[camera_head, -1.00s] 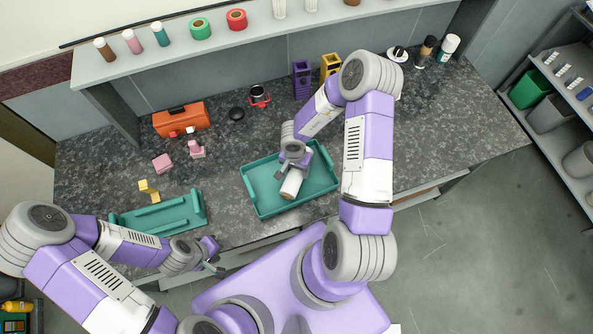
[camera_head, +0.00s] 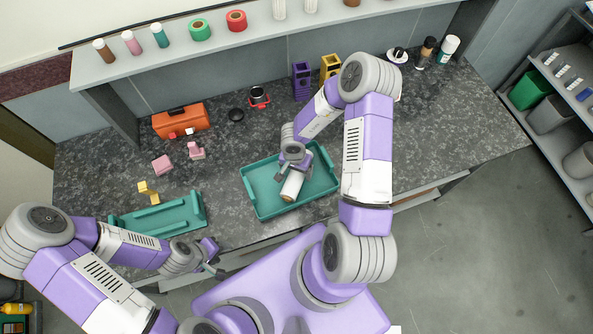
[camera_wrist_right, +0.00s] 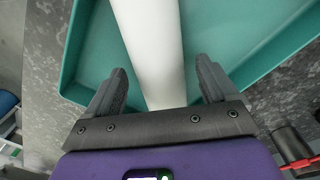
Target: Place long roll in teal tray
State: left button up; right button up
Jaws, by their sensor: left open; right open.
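The long roll (camera_head: 293,186) is white with a brown end and lies inside the teal tray (camera_head: 263,212) on the counter. It also shows in the right wrist view (camera_wrist_right: 152,45), running lengthwise between the fingers. My right gripper (camera_head: 284,175) is over the tray at the roll. In the right wrist view my right gripper (camera_wrist_right: 158,88) is open, with gaps between its fingers and the roll. My left gripper (camera_head: 214,257) is open and empty near the counter's front edge, below a teal rack-like holder (camera_head: 165,218). My right arm hides part of the roll.
An orange toolbox (camera_head: 181,121), pink blocks (camera_head: 163,165) and yellow blocks (camera_head: 148,191) lie on the left of the counter. Purple (camera_head: 302,81) and yellow (camera_head: 331,67) holders stand at the back.

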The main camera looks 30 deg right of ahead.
notch_tip(320, 180, up, 12)
jog(key=p, duration=0.4)
jog(key=shift+w+a+f, duration=0.15)
jog(key=shift+w+a, duration=0.05)
